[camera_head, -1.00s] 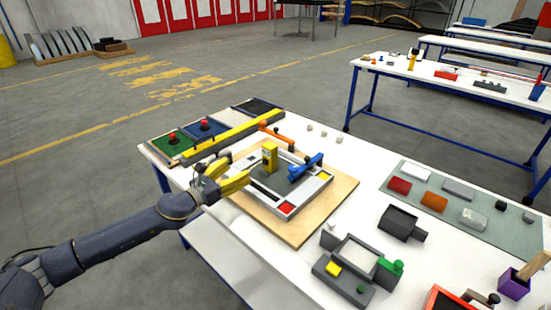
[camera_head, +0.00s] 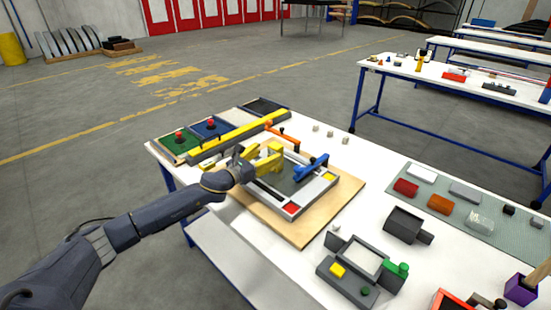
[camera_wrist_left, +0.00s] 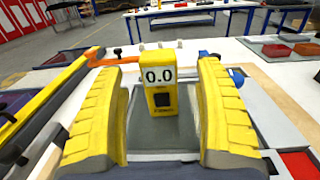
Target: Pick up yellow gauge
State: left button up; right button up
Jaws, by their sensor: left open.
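The yellow gauge (camera_wrist_left: 160,86) stands upright on the framed grey plate, its display reading 0.0, in the left wrist view. It sits between the two open yellow fingers of my left gripper (camera_wrist_left: 163,120), a little beyond them, with a gap on each side. In the head view my left gripper (camera_head: 264,158) is at the gauge (camera_head: 275,148), and the fingers partly hide it. My right gripper is not in view.
The grey frame (camera_head: 299,208) with red and yellow corner blocks lies on a wooden board (camera_head: 304,235). A blue clamp (camera_head: 311,167) and an orange clamp (camera_head: 283,136) are close to the gauge. A long yellow bar (camera_head: 237,136) lies behind. A dark grey fixture (camera_head: 408,224) stands to the right.

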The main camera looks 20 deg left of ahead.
aim_at(272, 150)
pick_arm(q)
jog(key=shift+x, duration=2.6)
jog(key=shift+a, duration=0.1)
jog(key=c, duration=1.4)
jog(key=shift+r, duration=0.1)
grip_shut()
jog(key=shift+r, duration=0.1)
